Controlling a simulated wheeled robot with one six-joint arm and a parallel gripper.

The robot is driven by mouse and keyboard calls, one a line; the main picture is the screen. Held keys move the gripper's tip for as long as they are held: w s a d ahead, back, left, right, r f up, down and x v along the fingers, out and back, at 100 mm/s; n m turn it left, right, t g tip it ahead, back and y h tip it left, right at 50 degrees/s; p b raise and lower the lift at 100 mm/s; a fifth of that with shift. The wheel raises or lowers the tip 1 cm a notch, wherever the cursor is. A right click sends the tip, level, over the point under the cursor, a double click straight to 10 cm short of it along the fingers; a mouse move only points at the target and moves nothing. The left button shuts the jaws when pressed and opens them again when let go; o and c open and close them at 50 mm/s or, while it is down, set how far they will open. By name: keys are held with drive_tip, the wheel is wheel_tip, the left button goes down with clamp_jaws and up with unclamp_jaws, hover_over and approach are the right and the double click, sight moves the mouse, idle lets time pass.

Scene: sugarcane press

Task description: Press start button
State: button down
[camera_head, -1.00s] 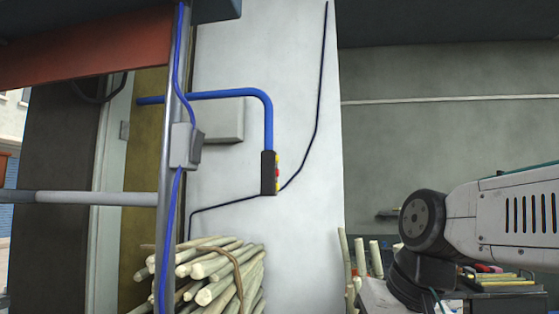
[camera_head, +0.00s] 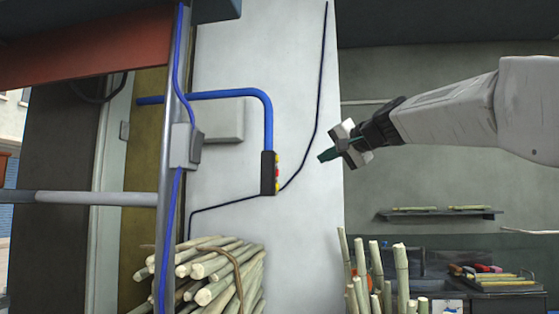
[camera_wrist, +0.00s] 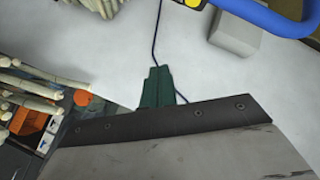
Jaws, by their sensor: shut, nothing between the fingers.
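A dark control box (camera_head: 268,173) hangs at the lower end of a blue pipe in front of the white wall. Small red and yellow buttons (camera_head: 277,172) line its right side; which one is the start button I cannot tell. My gripper (camera_head: 322,157) is to the right of the box, apart from it, with its shut green fingers pointing left. In the wrist view my green fingers (camera_wrist: 156,88) show shut with nothing between them. A yellow part of the control box (camera_wrist: 190,4) shows cut off at the top edge there.
The blue pipe (camera_head: 220,93) runs left from the box, and a grey post (camera_head: 170,130) stands left of it. A cane bundle (camera_head: 215,275) lies below. Upright canes (camera_head: 375,275) stand below my arm. The space between gripper and box is clear.

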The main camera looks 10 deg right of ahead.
sight(278, 159)
drive_tip(key=shift+a, duration=0.1)
drive_tip(key=w+a, duration=0.3)
drive_tip(key=a, duration=0.5)
drive_tip(key=shift+w, duration=0.15)
idle(2.1)
drive_tip(key=shift+w+a, duration=0.2)
drive_tip(key=shift+a, duration=0.2)
drive_tip(key=shift+w+a+f, duration=0.1)
drive_tip(key=shift+w+a, duration=0.05)
drive_tip(key=shift+a, duration=0.25)
idle(0.6)
idle(0.4)
drive_tip(key=shift+s+d, duration=0.35)
drive_tip(key=shift+d, duration=0.4)
drive_tip(key=shift+d, duration=0.1)
